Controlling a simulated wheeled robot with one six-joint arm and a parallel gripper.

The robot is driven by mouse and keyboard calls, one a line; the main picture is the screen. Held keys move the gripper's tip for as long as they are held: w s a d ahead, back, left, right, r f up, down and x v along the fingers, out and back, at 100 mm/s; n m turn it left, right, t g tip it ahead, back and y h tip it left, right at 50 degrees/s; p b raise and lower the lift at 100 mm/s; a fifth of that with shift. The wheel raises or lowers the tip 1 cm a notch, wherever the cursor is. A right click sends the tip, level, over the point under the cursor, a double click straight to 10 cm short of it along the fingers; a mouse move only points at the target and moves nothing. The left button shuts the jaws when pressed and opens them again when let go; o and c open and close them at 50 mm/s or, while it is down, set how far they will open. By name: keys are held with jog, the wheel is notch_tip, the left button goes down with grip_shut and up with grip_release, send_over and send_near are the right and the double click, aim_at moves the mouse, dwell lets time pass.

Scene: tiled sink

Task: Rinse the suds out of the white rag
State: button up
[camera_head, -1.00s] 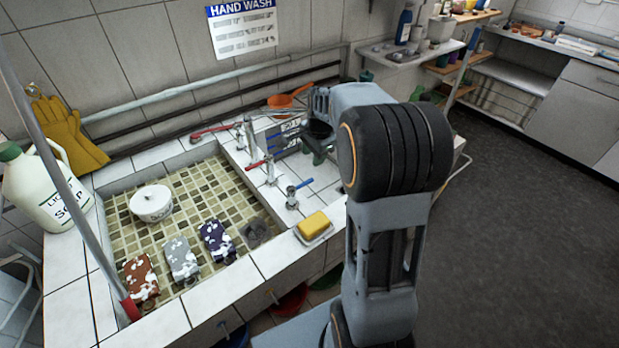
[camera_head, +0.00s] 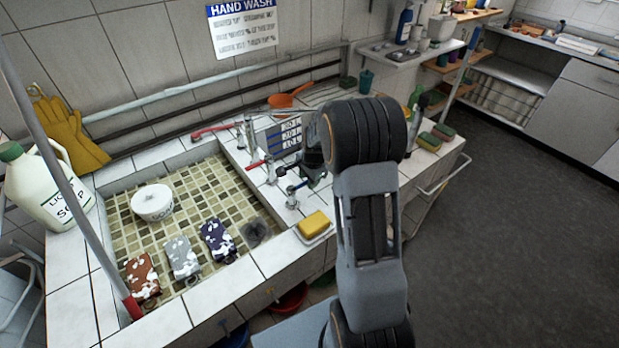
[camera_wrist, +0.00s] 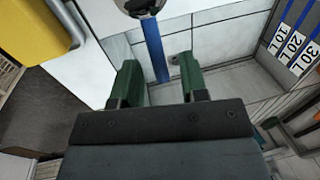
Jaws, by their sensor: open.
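Several suds-spotted rags lie in a row in the tiled sink (camera_head: 185,200) in the head view. The pale grey-white rag (camera_head: 182,258) is the middle one, between a red-brown rag (camera_head: 142,276) and a purple rag (camera_head: 217,240). My gripper is open in the wrist view (camera_wrist: 158,60), its two green fingers apart and empty. A tap's blue lever (camera_wrist: 154,48) shows between and beyond the fingers; I cannot tell whether they touch it. The blue lever (camera_head: 300,185) also shows in the head view on the sink's right edge, with my gripper mostly hidden close by.
A red lever (camera_head: 258,162) is near the blue one. A yellow sponge (camera_head: 313,223) sits on the front ledge. A soap jug (camera_head: 45,190) stands at left.

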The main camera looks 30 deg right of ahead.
grip_shut()
dwell(0.3)
